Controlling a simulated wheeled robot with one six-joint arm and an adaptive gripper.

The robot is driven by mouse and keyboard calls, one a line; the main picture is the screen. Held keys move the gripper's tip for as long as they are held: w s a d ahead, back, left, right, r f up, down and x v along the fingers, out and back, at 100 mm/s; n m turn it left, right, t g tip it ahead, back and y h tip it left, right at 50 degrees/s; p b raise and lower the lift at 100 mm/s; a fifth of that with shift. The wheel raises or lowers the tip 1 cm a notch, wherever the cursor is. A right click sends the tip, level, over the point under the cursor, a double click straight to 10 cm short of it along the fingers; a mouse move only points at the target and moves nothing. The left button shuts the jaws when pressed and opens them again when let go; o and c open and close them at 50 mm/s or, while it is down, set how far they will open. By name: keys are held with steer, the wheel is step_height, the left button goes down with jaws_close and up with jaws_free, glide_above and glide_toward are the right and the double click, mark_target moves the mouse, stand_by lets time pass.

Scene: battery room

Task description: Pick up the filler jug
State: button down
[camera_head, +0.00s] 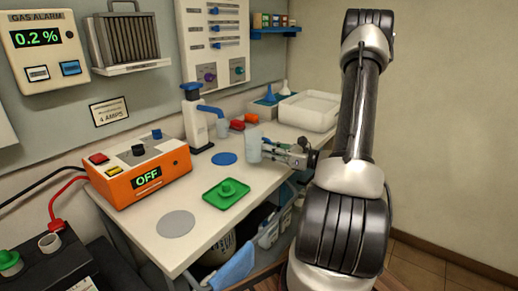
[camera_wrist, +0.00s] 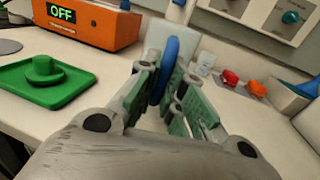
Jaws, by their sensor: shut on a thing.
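The filler jug (camera_head: 253,146) is a pale, whitish vessel near the middle of the bench in the head view. In the wrist view its pale body (camera_wrist: 158,36) shows beyond the fingers, with an upright blue loop, which looks like its handle (camera_wrist: 170,62), between them. My gripper (camera_head: 291,153) reaches in from the right and is shut on the jug's handle; its fingers also fill the middle of the wrist view (camera_wrist: 172,100). The jug looks upright. Its base is partly hidden, and I cannot tell whether it touches the bench.
A blue disc (camera_head: 226,158) and a green tray (camera_head: 226,194) lie left of the jug. A pump with a blue spout (camera_head: 196,122) and an orange box reading OFF (camera_head: 138,172) stand behind. A white tub (camera_head: 308,110) is at the far end. Small red and orange items are near it.

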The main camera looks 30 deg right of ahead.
steer(key=shift+v, duration=2.3)
steer(key=shift+s, duration=0.1)
